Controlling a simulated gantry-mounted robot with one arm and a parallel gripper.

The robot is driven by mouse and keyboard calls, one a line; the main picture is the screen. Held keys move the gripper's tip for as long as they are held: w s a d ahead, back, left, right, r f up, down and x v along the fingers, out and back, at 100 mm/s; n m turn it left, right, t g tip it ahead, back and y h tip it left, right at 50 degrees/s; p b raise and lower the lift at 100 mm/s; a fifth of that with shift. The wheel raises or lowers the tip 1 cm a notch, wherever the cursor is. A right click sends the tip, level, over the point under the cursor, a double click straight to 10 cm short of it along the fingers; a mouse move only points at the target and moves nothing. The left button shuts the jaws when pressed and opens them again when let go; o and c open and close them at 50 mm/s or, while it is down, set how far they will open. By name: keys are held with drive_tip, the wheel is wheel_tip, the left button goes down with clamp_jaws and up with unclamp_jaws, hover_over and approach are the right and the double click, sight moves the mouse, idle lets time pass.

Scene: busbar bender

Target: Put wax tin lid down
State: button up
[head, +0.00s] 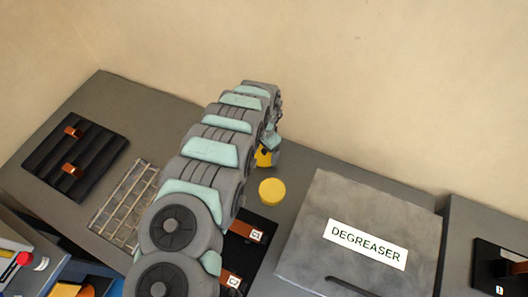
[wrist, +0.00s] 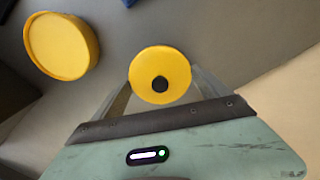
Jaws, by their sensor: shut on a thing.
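The yellow wax tin lid (wrist: 160,65) is a round disc with a black knob. It sits between the fingers of my gripper (wrist: 162,90), which is shut on it. In the head view part of the lid (head: 264,158) shows beside my arm, whose links hide most of the gripper. The round yellow wax tin (head: 271,191) stands on the grey bench nearer the camera than the lid. It also shows in the wrist view (wrist: 62,45), up and left of the lid and apart from it. I cannot tell the lid's height above the bench.
A grey box labelled DEGREASER (head: 335,215) stands right of the tin. A dark tray with copper pieces (head: 262,222) lies partly under my arm. A wire rack (head: 125,205) and a black ribbed tray (head: 75,155) are at left. A beige wall (head: 350,80) rises behind the bench.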

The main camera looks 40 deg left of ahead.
sight(264, 151)
drive_tip(key=shift+f, duration=0.6)
drive_tip(key=shift+f, duration=0.1)
drive_tip(key=o, duration=1.1)
drive_tip(key=shift+o, duration=0.2)
wheel_tip(264, 151, up, 12)
drive_tip(key=shift+p, duration=0.3)
